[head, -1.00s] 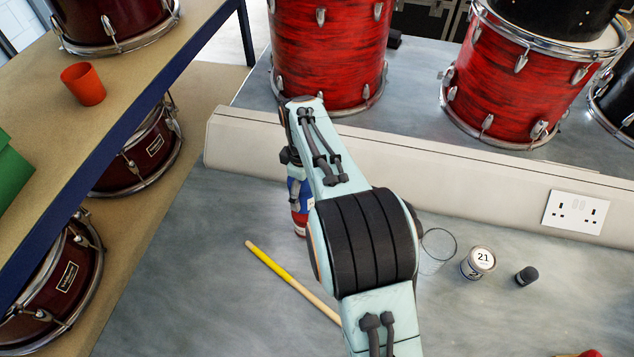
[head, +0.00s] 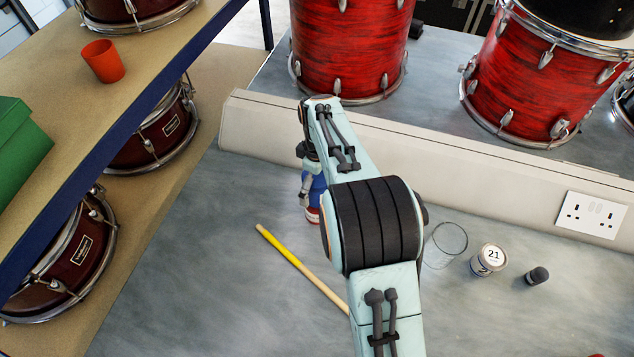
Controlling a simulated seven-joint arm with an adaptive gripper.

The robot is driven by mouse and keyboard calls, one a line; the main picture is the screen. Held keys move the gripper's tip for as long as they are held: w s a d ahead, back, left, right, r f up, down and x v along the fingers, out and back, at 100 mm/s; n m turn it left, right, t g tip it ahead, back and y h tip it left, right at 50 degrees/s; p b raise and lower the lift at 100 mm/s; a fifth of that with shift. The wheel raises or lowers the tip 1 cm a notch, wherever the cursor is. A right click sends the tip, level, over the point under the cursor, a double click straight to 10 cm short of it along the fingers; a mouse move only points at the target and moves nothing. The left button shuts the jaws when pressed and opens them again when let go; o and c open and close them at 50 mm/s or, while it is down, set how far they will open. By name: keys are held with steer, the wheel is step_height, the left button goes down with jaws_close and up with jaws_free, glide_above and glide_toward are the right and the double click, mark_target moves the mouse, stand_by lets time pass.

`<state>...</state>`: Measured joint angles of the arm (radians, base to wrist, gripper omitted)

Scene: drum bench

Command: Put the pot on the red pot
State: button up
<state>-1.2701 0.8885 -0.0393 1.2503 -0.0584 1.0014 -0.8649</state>
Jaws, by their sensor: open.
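A red-orange, cup-shaped pot (head: 103,61) stands upright on the wooden shelf at the upper left. A small tin pot (head: 488,259) with a white lid marked 21 stands on the grey bench, right of my arm. A blue object with a red and white base (head: 313,212) stands behind my arm, mostly hidden. My gripper (head: 306,188) points down beside this blue object, on its left side as seen here. It is open, but my arm covers much of it, and I cannot tell whether it touches the object.
A drumstick with a yellow end (head: 285,252) lies left of my arm. A clear glass (head: 446,245) and a small dark cylinder (head: 537,276) flank the tin. A pale trunking ledge (head: 480,176) runs behind, with red drums (head: 350,45) beyond. A green box (head: 18,140) sits on the shelf.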

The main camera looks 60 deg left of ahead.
step_height(320, 180, up, 11)
steer(key=shift+r, duration=0.2)
steer(key=shift+w+d+r, duration=0.1)
steer(key=shift+w+d, duration=0.1)
steer(key=w+d+r+m, duration=0.2)
steer(key=w+d+m, duration=0.1)
steer(key=d, duration=0.5)
steer(key=w+d+r+m, duration=0.3)
steer(key=w+d+m, duration=0.1)
steer(key=d, duration=0.3)
steer(key=w+d+r+m, duration=0.2)
steer(key=w+d+m, duration=0.1)
steer(key=d, duration=0.5)
steer(key=s+d+f+m, duration=0.2)
steer(key=s+d+m, duration=0.4)
steer(key=d, duration=0.4)
steer(key=s+d+f+m, duration=0.3)
steer(key=s+d+m, duration=0.4)
steer(key=d, duration=0.4)
steer(key=shift+d+m+y, duration=0.2)
steer(key=shift+m+y, duration=0.1)
steer(key=shift+y, duration=0.1)
steer(key=shift+o, duration=0.4)
